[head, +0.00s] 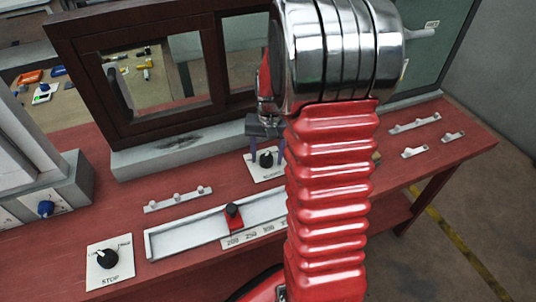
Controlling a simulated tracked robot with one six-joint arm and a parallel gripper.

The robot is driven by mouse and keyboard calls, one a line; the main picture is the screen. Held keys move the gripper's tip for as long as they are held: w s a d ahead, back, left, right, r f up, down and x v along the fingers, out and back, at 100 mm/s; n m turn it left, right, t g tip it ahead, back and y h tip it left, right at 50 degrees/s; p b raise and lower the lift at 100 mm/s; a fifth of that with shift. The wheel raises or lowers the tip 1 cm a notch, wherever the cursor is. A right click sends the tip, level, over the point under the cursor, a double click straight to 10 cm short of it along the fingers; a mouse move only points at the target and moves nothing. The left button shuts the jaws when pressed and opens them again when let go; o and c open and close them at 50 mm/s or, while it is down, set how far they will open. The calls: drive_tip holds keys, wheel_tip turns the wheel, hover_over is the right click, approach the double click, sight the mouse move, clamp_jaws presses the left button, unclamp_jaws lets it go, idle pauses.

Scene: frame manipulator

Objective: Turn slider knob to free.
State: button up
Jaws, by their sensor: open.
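A slider with a red base (235,223) and a black knob (233,211) on top sits in a long white rail (185,237). A number scale runs along the rail's front edge, and its right part is hidden behind my arm. The slider knob's markings are too small to read. My gripper (268,150) points down behind the rail, apart from the slider. Its two dark fingers are open, one to each side of another black knob (266,159) on a white plate. I cannot tell whether they touch that knob.
A black dial on a white plate marked STOP (108,264) is at the front left. A white strip with several pegs (178,199) lies behind the rail. A brown window frame (160,127) stands behind on a grey sill. White handles (415,122) lie at the right.

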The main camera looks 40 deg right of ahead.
sight(269, 157)
drive_tip(key=shift+r, duration=0.1)
wheel_tip(269, 157, up, 14)
drive_tip(key=shift+s+d+f, duration=0.2)
drive_tip(key=shift+d+f, duration=0.05)
idle(0.8)
drive_tip(key=s+a+r+n+t, duration=0.2)
drive_tip(key=s+a+n, duration=0.2)
drive_tip(key=s+a, duration=0.3)
drive_tip(key=s+a+r+n+t, duration=0.3)
drive_tip(key=s+a, duration=0.4)
drive_tip(key=a, duration=0.8)
drive_tip(key=shift+s+r+n, duration=0.15)
drive_tip(key=shift+s+n, duration=0.2)
drive_tip(key=shift+n, duration=0.25)
drive_tip(key=shift+c, duration=0.4)
